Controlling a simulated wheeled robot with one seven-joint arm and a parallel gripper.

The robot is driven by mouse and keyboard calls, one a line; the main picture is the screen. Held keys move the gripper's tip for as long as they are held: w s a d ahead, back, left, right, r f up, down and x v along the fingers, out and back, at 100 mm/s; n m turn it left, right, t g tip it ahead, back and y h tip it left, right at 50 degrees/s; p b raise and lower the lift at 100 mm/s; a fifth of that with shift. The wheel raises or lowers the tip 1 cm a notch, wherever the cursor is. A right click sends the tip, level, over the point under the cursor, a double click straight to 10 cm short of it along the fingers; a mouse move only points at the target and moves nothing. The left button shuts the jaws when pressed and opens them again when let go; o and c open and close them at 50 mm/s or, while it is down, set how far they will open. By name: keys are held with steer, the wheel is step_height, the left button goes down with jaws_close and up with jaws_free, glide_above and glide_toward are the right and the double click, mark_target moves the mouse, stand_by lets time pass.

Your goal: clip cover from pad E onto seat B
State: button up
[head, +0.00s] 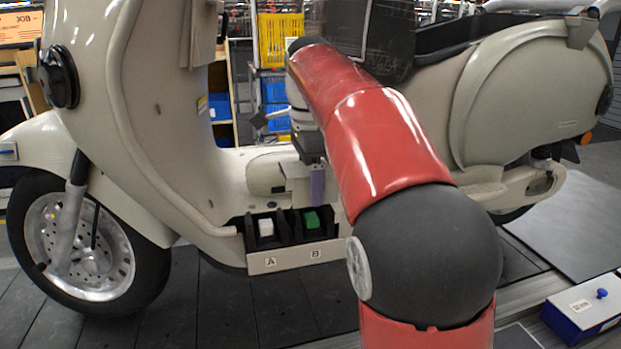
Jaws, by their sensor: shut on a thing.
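My gripper (315,168) points down above the scooter's footboard, slightly above seat B. The fingertips are small and partly hidden by my arm. Seat B (313,220) is the right compartment of a black holder, with a green block in it and a "B" label below. Pad E is not identifiable.
Seat A (266,228), with a white block, is left of seat B. The cream scooter (130,110) rises on both sides of the footboard. A blue box with a pale top and blue knob (602,293) stands at lower right. My arm covers the middle right.

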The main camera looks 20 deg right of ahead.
mark_target(310, 216)
steer(key=shift+f+b, duration=2)
steer(key=shift+f, duration=1.2)
steer(key=shift+f+p, duration=0.35)
steer(key=shift+f, duration=0.15)
steer(key=o, duration=1.1)
steer(key=shift+r, duration=0.1)
